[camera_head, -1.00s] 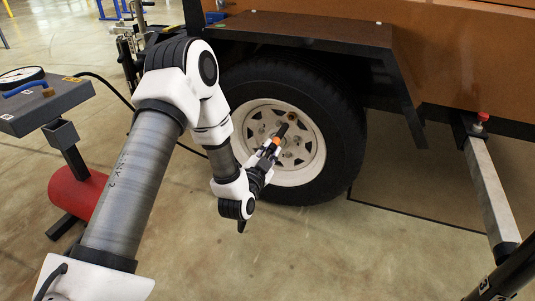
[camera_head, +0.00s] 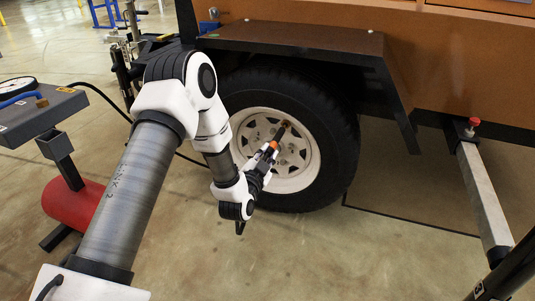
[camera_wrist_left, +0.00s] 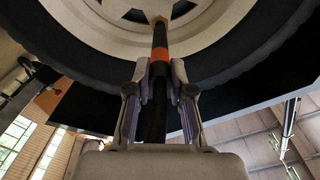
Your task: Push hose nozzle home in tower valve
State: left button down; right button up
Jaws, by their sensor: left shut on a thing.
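The hose nozzle (camera_head: 277,139) is a dark rod with an orange band and a brass-coloured end. My left gripper (camera_head: 270,152) is shut on it, just behind the orange band, and points it at the white wheel rim (camera_head: 304,172) of the tower. In the left wrist view, the nozzle (camera_wrist_left: 160,40) stands between the fingers of the left gripper (camera_wrist_left: 160,75), its end overlapping the rim. I cannot make out the valve apart from the nozzle's end, nor tell whether they touch. My right gripper is not in view.
A black tyre (camera_head: 345,140) surrounds the rim, under a dark fender (camera_head: 300,38). A grey gauge box (camera_head: 40,110) on a stand with a red cylinder (camera_head: 72,202) is at left; a black hose runs from it behind my arm. A grey outrigger (camera_head: 485,195) stands at right.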

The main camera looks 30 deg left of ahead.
pick_arm(q)
jog(key=shift+r, duration=0.1)
dwell(0.5)
jog(key=shift+p, duration=0.3)
jog(key=shift+p, duration=0.3)
dwell(0.3)
jog(key=shift+x, duration=1.5)
jog(key=c, duration=1)
grip_release()
jog(key=shift+o, duration=0.2)
